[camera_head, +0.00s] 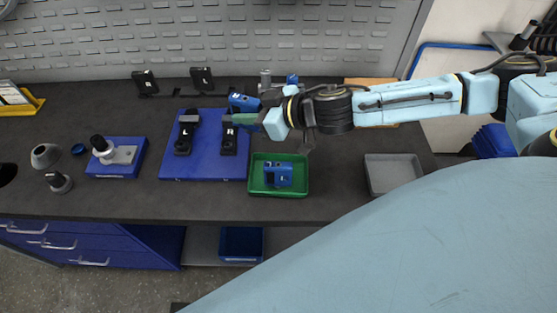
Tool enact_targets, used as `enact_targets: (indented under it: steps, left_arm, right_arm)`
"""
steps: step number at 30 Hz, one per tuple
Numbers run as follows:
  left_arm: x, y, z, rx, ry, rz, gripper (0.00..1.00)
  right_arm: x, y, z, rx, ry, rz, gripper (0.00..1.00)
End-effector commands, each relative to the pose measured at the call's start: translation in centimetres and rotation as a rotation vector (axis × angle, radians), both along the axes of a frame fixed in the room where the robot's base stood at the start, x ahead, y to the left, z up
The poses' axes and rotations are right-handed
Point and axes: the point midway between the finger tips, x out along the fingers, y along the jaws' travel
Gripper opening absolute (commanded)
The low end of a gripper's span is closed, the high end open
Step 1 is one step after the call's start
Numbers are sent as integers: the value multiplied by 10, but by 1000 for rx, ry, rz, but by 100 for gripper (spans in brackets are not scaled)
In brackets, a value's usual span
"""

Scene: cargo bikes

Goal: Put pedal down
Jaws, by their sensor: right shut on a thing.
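My right gripper (248,118) reaches in from the right and is over the right side of a blue mat (172,164). It is shut on a blue pedal (240,102), close to a black crank arm marked R (229,145). I cannot tell whether the pedal touches that crank arm. A second black crank arm (183,145) stands to the left on the mat. Another blue pedal (278,176) lies in a green tray (256,188), just below the gripper. My left gripper is not in view.
An empty grey tray (393,174) is at the right. Two black upright pieces (145,82) stand behind the mat. The dark bench (335,185) is clear between the trays.

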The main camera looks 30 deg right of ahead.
Motion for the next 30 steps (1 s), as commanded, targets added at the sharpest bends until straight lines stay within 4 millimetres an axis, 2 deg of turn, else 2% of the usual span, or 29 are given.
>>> enact_targets:
  steps: [6, 17, 30]
  left_arm:
    - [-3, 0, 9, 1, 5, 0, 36]
    - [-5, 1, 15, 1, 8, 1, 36]
    - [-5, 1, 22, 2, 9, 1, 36]
  right_arm:
    - [-9, -11, -11, -5, 0, 123, 0]
    - [-24, -25, -27, 4, 6, 228, 0]
    - [-41, -50, -41, 2, 3, 329, 0]
